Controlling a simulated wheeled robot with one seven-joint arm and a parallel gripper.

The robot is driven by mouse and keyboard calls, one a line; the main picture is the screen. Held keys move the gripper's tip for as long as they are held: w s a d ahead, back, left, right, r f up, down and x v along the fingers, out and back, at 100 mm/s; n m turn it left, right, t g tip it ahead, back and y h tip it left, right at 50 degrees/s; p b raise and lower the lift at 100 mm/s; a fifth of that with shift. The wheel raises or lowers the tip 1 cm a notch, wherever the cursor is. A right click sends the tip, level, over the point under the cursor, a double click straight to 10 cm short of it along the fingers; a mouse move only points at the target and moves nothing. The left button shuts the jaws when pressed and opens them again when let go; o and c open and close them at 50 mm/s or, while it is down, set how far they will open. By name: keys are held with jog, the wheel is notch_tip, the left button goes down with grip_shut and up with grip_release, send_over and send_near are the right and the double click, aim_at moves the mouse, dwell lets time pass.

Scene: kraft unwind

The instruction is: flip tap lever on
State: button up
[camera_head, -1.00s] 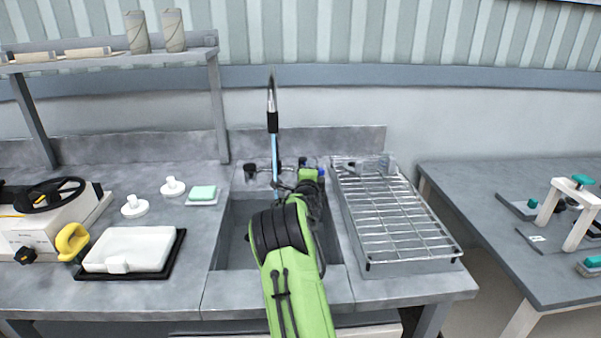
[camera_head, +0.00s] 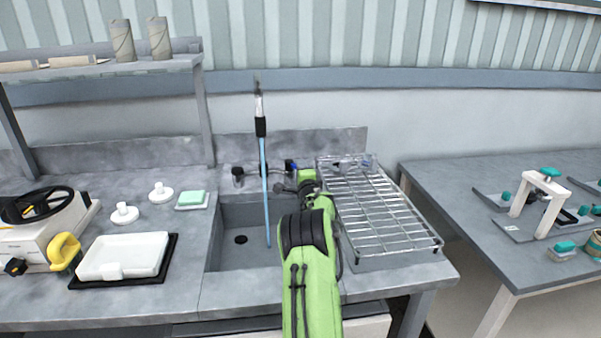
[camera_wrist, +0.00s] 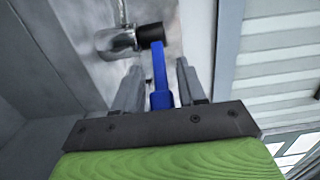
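The blue tap lever (camera_wrist: 160,75) shows in the wrist view, joined to a black collar on the chrome tap body (camera_wrist: 118,40). My gripper (camera_wrist: 158,68) has its two grey fingers on either side of the lever, with narrow gaps visible, so it looks open. In the head view my gripper (camera_head: 304,180) is at the back right of the sink, and a bit of the blue lever (camera_head: 289,164) shows beside it. The tall spout (camera_head: 260,122) stands over the sink. A thin light-blue line, like a water stream (camera_head: 266,195), runs from it into the basin.
The grey sink basin (camera_head: 238,255) has a dark drain. A wire drying rack (camera_head: 385,215) stands close on the right of my arm. A white tray (camera_head: 125,255), a soap dish (camera_head: 192,199) and white knobbed pieces lie on the left counter. A shelf (camera_head: 110,68) is above.

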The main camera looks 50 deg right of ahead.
jog(key=v, duration=1.5)
jog(key=shift+s+a+b, duration=0.25)
jog(key=shift+s+b, duration=0.05)
jog(key=shift+b, duration=0.15)
